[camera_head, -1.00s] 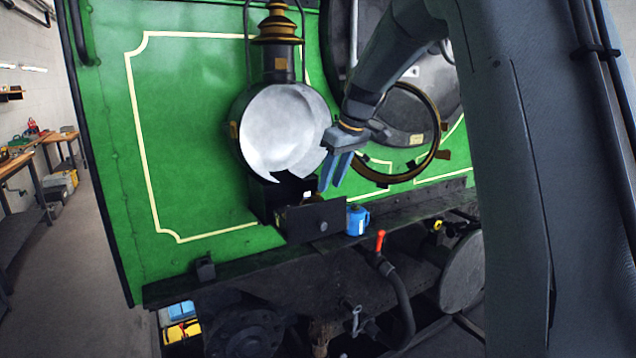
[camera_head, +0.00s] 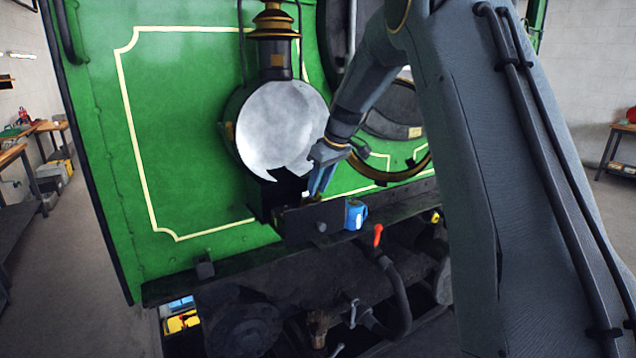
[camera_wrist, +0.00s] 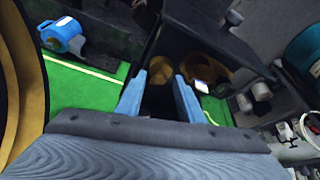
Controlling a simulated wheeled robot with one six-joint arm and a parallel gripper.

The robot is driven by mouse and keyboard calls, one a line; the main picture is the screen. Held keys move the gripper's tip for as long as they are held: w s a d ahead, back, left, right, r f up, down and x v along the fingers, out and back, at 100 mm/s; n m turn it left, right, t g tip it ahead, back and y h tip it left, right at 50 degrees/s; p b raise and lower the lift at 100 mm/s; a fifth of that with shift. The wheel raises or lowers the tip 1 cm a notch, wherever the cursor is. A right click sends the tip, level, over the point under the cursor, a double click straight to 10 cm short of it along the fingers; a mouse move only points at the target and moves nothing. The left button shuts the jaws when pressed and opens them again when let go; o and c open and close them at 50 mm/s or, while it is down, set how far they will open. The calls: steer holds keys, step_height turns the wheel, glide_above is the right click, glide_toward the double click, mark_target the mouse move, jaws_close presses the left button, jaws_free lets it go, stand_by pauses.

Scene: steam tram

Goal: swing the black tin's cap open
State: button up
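A black box (camera_head: 312,219) with a round knob on its front stands on the ledge below the lamp. In the wrist view its dark wall (camera_wrist: 205,28) rises beyond my fingers, with round brass parts (camera_wrist: 160,70) inside. I cannot tell which part is the black tin or its cap. My gripper (camera_head: 316,192) points down at the box's open top, behind its front panel. In the wrist view my gripper (camera_wrist: 158,85) has its two blue fingers apart, with nothing visibly held between them. The fingertips' contact with the box is unclear.
The large round lamp (camera_head: 282,125) is close above and left of my gripper. A blue can (camera_head: 356,213) stands just right of the box; it also shows in the wrist view (camera_wrist: 62,35). A red-handled lever (camera_head: 378,236) and hose lie below the ledge (camera_head: 215,278).

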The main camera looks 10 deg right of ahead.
steer(key=shift+f, duration=0.1)
jaws_close()
